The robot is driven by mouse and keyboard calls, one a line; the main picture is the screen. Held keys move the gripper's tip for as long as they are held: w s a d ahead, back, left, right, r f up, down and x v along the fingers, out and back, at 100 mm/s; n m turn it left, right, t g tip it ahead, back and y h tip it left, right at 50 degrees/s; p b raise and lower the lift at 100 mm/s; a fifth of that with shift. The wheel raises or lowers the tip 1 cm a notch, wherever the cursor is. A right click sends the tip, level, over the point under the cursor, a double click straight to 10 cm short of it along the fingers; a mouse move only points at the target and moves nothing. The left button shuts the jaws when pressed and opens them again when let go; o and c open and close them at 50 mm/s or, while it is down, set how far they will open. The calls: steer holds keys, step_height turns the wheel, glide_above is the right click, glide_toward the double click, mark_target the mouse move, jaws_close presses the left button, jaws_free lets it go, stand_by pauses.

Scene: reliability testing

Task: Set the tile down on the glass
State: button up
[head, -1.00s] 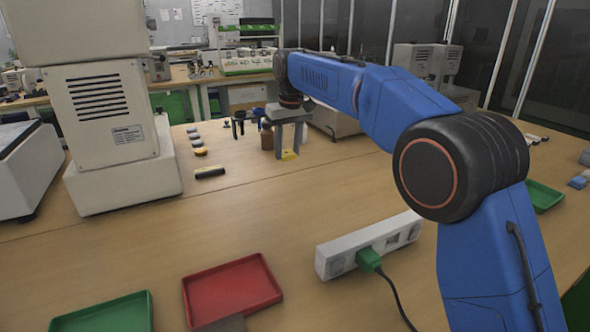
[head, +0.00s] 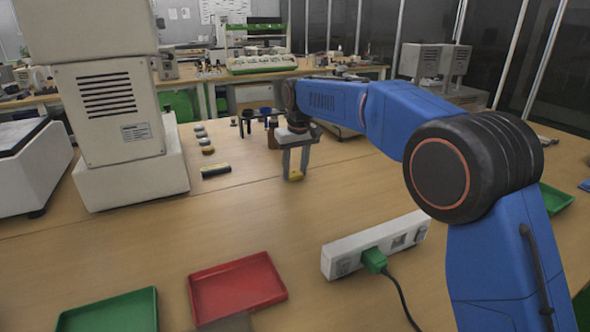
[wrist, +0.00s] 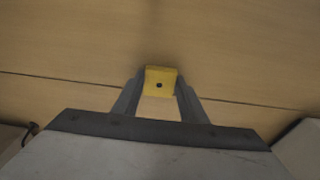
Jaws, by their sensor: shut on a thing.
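The yellow tile (head: 295,176), with a dark round spot in its middle, is between the fingertips of my gripper (head: 296,167) over the middle of the wooden table. In the wrist view the tile (wrist: 161,75) sits at the tips of the two grey fingers, and my gripper (wrist: 160,88) is shut on it. Bare wood shows around it there. I cannot tell how high it is above the table. I cannot make out with certainty which thing is the glass.
A brown bottle (head: 272,133) and a dark stand (head: 246,122) are behind my gripper. A black cylinder (head: 215,170) lies to its left. A white power strip (head: 345,262), a red tray (head: 237,287) and a green tray (head: 112,314) are nearer. Wood between is clear.

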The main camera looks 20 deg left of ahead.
steer(key=o, duration=1.1)
steer(key=shift+f, duration=0.1)
steer(key=shift+c, duration=0.2)
